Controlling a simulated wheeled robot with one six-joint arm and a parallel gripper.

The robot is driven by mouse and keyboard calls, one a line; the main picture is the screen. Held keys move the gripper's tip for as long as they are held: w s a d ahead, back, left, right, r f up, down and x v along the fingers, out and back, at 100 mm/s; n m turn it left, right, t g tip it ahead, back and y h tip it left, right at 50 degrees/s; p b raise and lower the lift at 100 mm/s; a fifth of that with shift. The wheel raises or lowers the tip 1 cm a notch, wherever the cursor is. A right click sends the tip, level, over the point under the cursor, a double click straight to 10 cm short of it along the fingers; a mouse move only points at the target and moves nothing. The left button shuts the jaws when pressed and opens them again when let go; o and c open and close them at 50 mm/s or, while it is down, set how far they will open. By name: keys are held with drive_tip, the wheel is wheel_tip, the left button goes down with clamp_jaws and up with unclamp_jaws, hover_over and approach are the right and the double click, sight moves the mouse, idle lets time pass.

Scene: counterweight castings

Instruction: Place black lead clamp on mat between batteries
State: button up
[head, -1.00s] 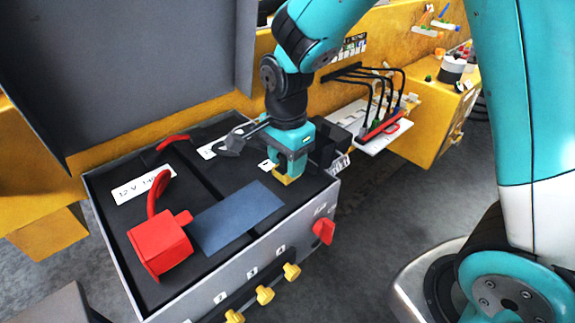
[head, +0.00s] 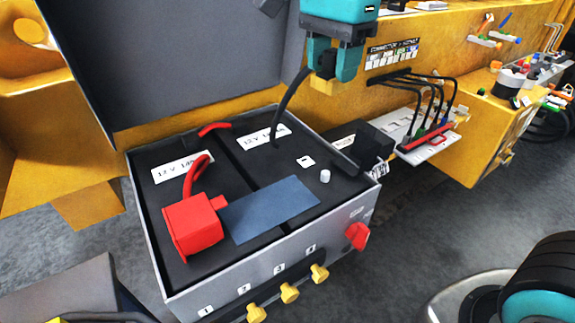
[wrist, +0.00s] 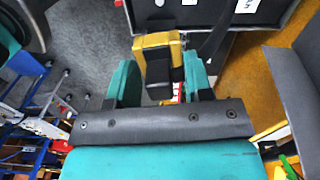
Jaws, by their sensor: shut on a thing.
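My gripper (head: 332,58) is raised above the back right of the battery box. It is shut on the black lead clamp (head: 326,66), which is largely hidden by the fingers. In the wrist view, the black clamp (wrist: 158,70) sits between the teal fingers, with a yellow part at its far end. The black lead (head: 290,105) hangs from it down to the box top. The blue mat (head: 272,208) lies flat and bare between the two batteries. The red clamp (head: 192,226) rests against the mat's left end. A pale terminal post (head: 325,176) stands uncovered on the right battery.
The open grey lid (head: 165,60) rises behind the box. A black block (head: 362,146) and a white rack with cables (head: 430,140) stand to the right.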

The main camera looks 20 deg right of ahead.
drive_tip(key=s+a+n+p, duration=0.1)
drive_tip(key=s+a+n, duration=0.1)
drive_tip(key=a+n, duration=0.55)
drive_tip(key=f, duration=0.5)
drive_tip(key=f+p, duration=0.1)
drive_tip(key=f, duration=0.4)
drive_tip(key=f+p, duration=0.1)
drive_tip(key=f, duration=0.4)
drive_tip(key=shift+s+d, duration=0.2)
drive_tip(key=shift+d, duration=0.1)
drive_tip(key=shift+f+p, duration=0.55)
drive_tip(key=shift+f, duration=1.8)
drive_tip(key=shift+f, duration=0.1)
drive_tip(key=shift+f, duration=0.15)
drive_tip(key=o, duration=1)
drive_tip(key=shift+r, duration=0.2)
